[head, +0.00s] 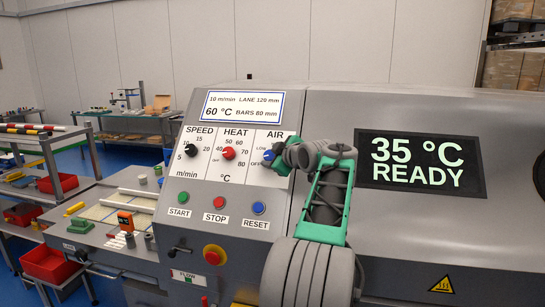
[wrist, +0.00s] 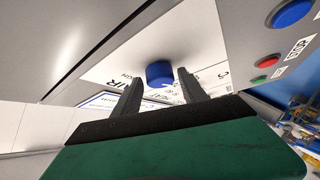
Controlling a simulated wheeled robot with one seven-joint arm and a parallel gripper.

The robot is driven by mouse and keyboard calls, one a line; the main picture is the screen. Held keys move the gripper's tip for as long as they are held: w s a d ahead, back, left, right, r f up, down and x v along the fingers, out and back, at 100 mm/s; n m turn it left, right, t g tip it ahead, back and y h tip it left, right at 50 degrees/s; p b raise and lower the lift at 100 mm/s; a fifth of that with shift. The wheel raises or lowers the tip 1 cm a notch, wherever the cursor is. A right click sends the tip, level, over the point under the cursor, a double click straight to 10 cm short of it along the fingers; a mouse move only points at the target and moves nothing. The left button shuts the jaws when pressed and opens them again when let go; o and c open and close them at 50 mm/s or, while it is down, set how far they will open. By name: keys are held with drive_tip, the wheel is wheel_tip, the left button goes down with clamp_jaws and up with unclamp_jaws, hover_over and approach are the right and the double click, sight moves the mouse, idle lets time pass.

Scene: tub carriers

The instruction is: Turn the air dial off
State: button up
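The air dial is a small blue knob (head: 268,155) under the word AIR on the white panel, with LOW and OFF marks showing at its left. My gripper (head: 281,157) is at the right of the dial, close to the panel, and covers the right part of its scale. In the wrist view, the blue dial (wrist: 159,73) sits ahead of the two black fingers (wrist: 158,88), in line with the gap between them. The fingers are apart and I see no clear contact with the dial. I cannot tell for certain where its pointer stands.
Left of it are the black speed dial (head: 190,149) and red heat dial (head: 228,153). Below are the green start (head: 183,197), red stop (head: 219,202) and blue reset (head: 258,208) buttons. A red emergency button (head: 213,255) sits lower. The display (head: 421,163) reads 35 °C READY.

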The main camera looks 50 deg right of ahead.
drive_tip(key=shift+o, duration=0.8)
drive_tip(key=b+v, duration=0.2)
drive_tip(key=v, duration=0.5)
drive_tip(key=shift+s+a, duration=0.2)
drive_tip(key=shift+s, duration=0.1)
drive_tip(key=shift+r, duration=0.1)
